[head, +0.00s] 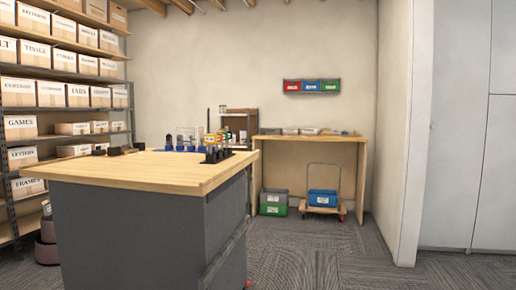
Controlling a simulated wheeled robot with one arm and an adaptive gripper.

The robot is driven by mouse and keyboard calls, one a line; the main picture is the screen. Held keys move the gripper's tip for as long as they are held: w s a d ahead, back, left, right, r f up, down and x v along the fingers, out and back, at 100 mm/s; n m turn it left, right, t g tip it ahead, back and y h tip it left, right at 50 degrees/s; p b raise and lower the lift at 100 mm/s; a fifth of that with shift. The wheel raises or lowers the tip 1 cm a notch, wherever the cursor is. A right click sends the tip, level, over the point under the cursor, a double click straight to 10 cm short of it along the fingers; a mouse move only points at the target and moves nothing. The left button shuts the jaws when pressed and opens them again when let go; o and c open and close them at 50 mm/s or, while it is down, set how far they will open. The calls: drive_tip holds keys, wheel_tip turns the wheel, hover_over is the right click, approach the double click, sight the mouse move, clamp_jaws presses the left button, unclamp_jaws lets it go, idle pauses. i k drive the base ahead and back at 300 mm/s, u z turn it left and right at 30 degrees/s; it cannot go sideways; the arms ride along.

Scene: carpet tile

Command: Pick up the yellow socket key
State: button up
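A small yellow patch (210,139) shows near the right end of the wooden-topped workbench (130,176), just behind a black rack with upright posts (213,156). It is too small to tell whether it is the yellow socket key or to make out its shape. A bit of red shows close to it. The rack partly covers this area. My gripper is not in view.
Small dark and blue items (180,142) stand along the workbench's back edge. Shelves of labelled boxes (60,92) stand at the left. A wooden table (318,138) stands at the back, with a trolley (322,208) under it. Carpet (325,258) is clear at right.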

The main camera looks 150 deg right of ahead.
sight(211, 140)
drive_tip(key=z, duration=4.95)
